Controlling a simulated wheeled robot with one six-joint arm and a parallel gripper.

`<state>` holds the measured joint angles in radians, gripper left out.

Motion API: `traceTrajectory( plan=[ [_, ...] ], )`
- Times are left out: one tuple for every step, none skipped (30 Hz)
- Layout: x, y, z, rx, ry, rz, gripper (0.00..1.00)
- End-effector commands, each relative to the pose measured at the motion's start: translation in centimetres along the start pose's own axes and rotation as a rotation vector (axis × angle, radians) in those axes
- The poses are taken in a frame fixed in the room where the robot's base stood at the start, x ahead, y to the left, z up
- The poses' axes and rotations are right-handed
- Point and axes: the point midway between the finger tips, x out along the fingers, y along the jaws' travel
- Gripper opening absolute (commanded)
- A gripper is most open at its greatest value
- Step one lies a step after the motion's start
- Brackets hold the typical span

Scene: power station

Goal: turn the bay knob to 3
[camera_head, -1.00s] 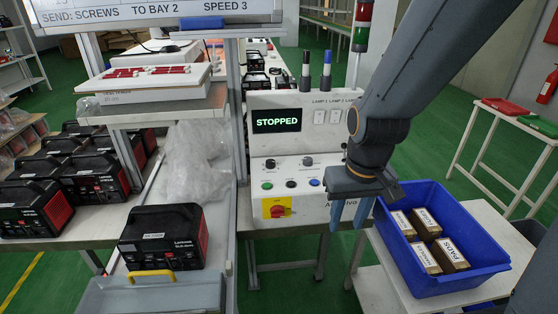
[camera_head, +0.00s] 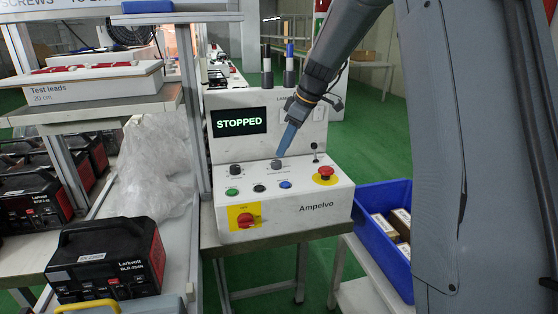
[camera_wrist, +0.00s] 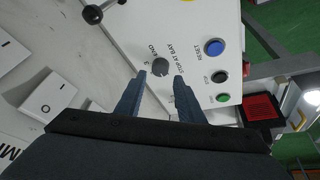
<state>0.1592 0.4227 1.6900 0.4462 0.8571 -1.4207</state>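The bay knob (camera_head: 277,164) is a small dark grey dial on the top of the white control box (camera_head: 325,192). In the wrist view the knob (camera_wrist: 160,66) has the lettering "STOP AT BAY" beside it, with "3" and "END" near its edge. Its pointer direction is too small to read. My gripper (camera_head: 283,152) reaches down over the knob from above. In the wrist view my gripper (camera_wrist: 160,77) is open, one blue finger on each side of the knob. I see gaps between the fingertips and the knob.
A second dark knob (camera_head: 235,170) is to the left. Green (camera_head: 232,191), black (camera_head: 259,188) and blue (camera_head: 285,184) buttons line the front. A red mushroom button (camera_head: 326,171) and small lever (camera_head: 315,147) are to the right. The display (camera_head: 239,121) reads "STOPPED". A blue crate (camera_head: 372,215) stands right.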

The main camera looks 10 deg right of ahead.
Motion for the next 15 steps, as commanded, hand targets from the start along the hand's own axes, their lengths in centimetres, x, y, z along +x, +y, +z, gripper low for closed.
traceTrajectory(
  plan=[
    [0.8, -0.1, 0.0, 0.000, -0.001, -0.003, 0.35],
    [1.4, -0.1, 0.0, 0.001, -0.001, -0.003, 0.35],
    [2.0, -0.1, 0.0, 0.001, -0.001, -0.004, 0.35],
    [2.4, -0.1, 0.0, 0.001, -0.001, -0.003, 0.35],
    [2.9, -0.1, 0.0, 0.001, -0.002, -0.002, 0.35],
    [3.4, -0.1, 0.0, 0.001, -0.002, -0.003, 0.35],
    [3.8, -0.1, 0.0, 0.001, -0.002, -0.002, 0.35],
    [4.1, -0.1, 0.0, 0.002, -0.002, -0.001, 0.35],
    [4.6, -0.1, 0.0, 0.002, -0.002, -0.001, 0.35],
    [4.8, -0.1, 0.0, 0.002, -0.002, -0.001, 0.35],
    [5.0, -0.1, 0.0, 0.002, -0.001, -0.001, 0.35],
    [5.3, -0.1, 0.0, 0.002, -0.001, -0.001, 0.35],
    [5.4, -0.1, 0.0, 0.002, -0.001, 0.000, 0.35],
    [5.5, -0.1, 0.0, 0.002, -0.001, 0.001, 0.35],
    [5.6, -0.1, 0.0, 0.002, -0.001, 0.001, 0.35]
  ],
)
